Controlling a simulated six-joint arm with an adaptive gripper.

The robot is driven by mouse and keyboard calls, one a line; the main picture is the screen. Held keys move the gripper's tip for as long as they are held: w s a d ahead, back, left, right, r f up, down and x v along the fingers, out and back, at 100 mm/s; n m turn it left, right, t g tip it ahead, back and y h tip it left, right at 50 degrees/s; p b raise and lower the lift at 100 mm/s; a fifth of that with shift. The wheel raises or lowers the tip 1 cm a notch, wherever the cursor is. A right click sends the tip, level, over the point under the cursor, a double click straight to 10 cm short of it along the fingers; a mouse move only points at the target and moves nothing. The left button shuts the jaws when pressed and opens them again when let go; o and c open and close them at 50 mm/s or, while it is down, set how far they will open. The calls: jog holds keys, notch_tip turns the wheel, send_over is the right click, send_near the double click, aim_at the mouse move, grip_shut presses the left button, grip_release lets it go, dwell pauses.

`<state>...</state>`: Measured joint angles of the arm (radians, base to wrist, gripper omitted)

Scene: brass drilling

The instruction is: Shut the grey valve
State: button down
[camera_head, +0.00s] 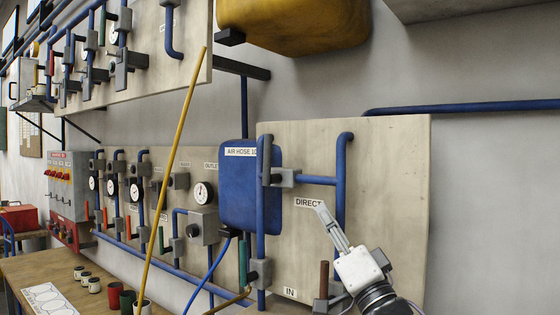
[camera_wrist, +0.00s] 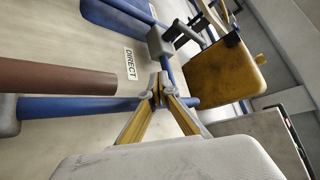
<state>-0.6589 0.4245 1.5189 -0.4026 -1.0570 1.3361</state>
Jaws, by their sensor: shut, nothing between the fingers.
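A grey valve block (camera_head: 281,178) sits on the blue pipework at the upper left of the direct panel, with a greyish upright lever (camera_head: 266,160) at its left. In the wrist view the grey block (camera_wrist: 160,42) is beyond my fingertips, above the DIRECT label. My gripper (camera_head: 321,208) is shut and empty, pointing up and left, below and right of that block and apart from it. In the wrist view my gripper (camera_wrist: 160,92) has its fingertips together in front of a blue pipe; I cannot tell whether they touch it.
A brown handle (camera_head: 323,279) stands upright on a lower valve; it also crosses the left of the wrist view (camera_wrist: 60,77). A blue air hose box (camera_head: 238,190) is left of the panel (camera_head: 395,180). A long yellow pole (camera_head: 175,150) leans in front. Cups stand on the bench.

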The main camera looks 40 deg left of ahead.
jog(key=s+d+r+n+g+y, duration=0.2)
jog(key=s+n+g+y, duration=0.3)
jog(key=n, duration=0.8)
jog(key=shift+s+r+g, duration=0.45)
jog(key=shift+r+g, duration=0.05)
jog(key=shift+r, duration=0.1)
jog(key=shift+a+r, duration=0.2)
send_near(270, 144)
jog(key=shift+r, duration=2.05)
jog(key=shift+w+a, duration=0.25)
jog(key=shift+a, duration=0.7)
jog(key=shift+w+a, duration=0.2)
jog(key=shift+a, duration=0.7)
jog(key=shift+r, duration=0.1)
